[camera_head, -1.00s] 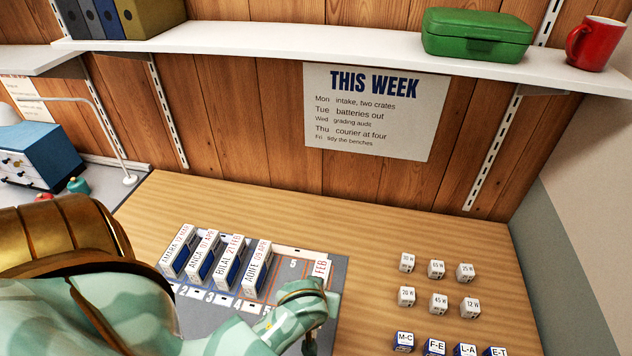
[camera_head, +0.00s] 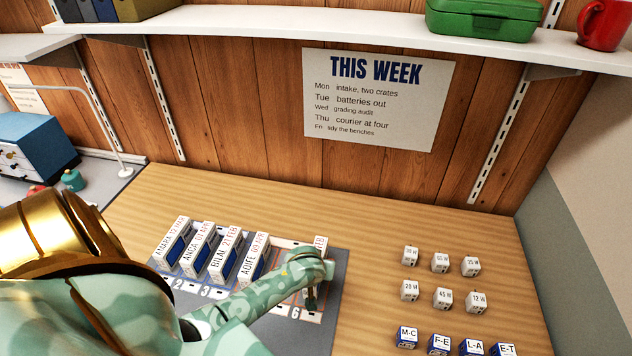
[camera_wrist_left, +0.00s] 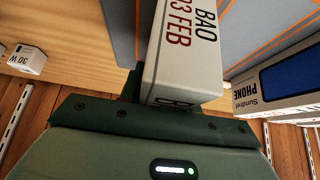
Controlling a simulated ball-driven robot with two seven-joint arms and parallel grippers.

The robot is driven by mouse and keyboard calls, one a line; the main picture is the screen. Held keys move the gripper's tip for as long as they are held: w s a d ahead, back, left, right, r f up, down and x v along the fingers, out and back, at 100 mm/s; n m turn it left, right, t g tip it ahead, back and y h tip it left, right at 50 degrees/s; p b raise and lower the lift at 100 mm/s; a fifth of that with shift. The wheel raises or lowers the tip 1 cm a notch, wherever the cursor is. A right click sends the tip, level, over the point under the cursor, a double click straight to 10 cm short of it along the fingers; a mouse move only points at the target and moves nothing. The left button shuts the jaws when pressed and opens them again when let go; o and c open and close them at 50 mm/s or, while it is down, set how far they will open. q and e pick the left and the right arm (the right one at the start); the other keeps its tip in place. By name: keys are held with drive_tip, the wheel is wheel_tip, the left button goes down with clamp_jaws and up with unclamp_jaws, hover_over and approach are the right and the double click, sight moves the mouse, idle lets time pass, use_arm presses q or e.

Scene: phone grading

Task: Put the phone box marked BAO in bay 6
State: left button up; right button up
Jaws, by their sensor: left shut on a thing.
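The white phone box marked BAO (camera_wrist_left: 190,52), with a red FEB date, is held in my left gripper (camera_head: 312,284). In the head view only its top end (camera_head: 320,241) shows beyond the gripper; the rest is hidden. The gripper is shut on it over the right end of the grey bay mat (camera_head: 222,324). The bay label 6 (camera_head: 295,312) shows just in front of the gripper. I cannot tell whether the box touches the mat. My right gripper is not in view.
Boxes marked AMARA (camera_head: 171,242), ANCA (camera_head: 199,246), BILAL (camera_head: 225,252) and AOIFE (camera_head: 254,256) stand left of the gripper. Small white wattage cubes (camera_head: 442,298) and blue letter blocks (camera_head: 439,343) sit to the right. A shelf (camera_head: 330,35) runs above the bench.

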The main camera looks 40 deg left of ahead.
use_arm(q)
wheel_tip(320, 180, down, 2)
drive_tip(key=shift+f, duration=0.2)
drive_tip(key=shift+r, duration=0.1)
drive_tip(key=shift+s, duration=0.1)
drive_tip(key=o, duration=1.1)
drive_tip(key=shift+o, duration=0.2)
drive_tip(key=p+v, duration=0.4)
drive_tip(key=v, duration=0.7)
drive_tip(key=shift+d+r, duration=0.1)
drive_tip(key=shift+r, duration=0.05)
drive_tip(key=shift+s+r, duration=0.2)
drive_tip(key=shift+r, duration=0.1)
